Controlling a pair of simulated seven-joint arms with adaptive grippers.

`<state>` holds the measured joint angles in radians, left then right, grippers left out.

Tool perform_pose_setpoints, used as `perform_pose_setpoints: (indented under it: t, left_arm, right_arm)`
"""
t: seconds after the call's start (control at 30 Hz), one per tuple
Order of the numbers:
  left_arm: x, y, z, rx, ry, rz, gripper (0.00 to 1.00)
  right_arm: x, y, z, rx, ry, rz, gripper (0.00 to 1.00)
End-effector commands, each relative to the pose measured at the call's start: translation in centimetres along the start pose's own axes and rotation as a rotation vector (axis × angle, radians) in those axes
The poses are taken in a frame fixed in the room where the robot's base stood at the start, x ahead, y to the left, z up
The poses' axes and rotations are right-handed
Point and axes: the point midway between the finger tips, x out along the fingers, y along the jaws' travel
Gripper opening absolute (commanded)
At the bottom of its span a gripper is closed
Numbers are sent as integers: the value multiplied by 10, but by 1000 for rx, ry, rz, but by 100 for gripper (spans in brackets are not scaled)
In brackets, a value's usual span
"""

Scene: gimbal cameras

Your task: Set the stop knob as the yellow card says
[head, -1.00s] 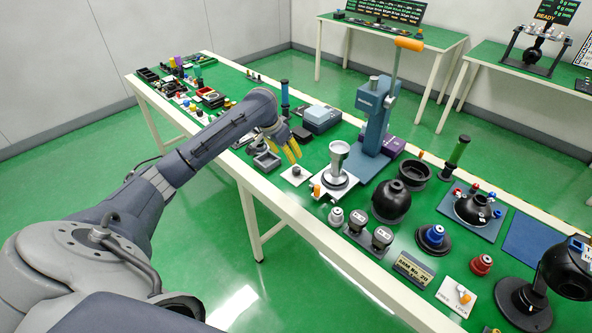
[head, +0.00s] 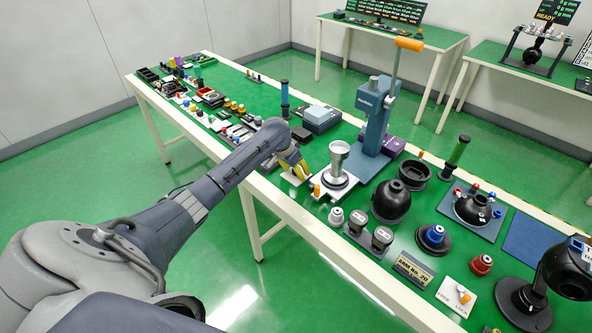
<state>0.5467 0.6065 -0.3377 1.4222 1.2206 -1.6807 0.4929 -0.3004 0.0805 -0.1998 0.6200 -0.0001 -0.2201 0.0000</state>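My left gripper (head: 292,166), with yellow fingers, points down over a small white plate (head: 291,179) left of the press. The small dark knob seen on this plate earlier is now hidden by the fingers. I cannot tell whether the fingers touch it or how far apart they are. A yellowish card (head: 413,268) with dark lettering, seemingly ending in "No. 20", lies near the front edge; its text is too small to read surely. A white plate (head: 452,292) with an orange-tipped lever, lettered like "FREE" and "LOCK", lies to its right. My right gripper is out of view.
A blue press (head: 375,118) with an orange-handled lever stands right of the gripper, with a metal cup (head: 339,158) at its foot. A black ball (head: 391,202) and several knobs crowd the table's right part. A blue-topped post (head: 285,98) stands behind the gripper.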

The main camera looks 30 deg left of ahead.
Motion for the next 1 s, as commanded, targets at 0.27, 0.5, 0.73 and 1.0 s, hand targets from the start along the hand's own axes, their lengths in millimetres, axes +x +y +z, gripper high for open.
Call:
perform_pose_setpoints:
  t: [0.27,0.5,0.73,1.0]
  left_arm:
    - [0,0,0,0,0,0,52]
    - [0,0,0,0,0,0,28]
    - [0,0,0,0,0,0,1]
    - [0,0,0,2,1,0,0]
  right_arm:
    - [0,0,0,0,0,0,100]
    - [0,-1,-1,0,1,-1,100]
    - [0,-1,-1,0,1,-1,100]
    - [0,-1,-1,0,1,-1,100]
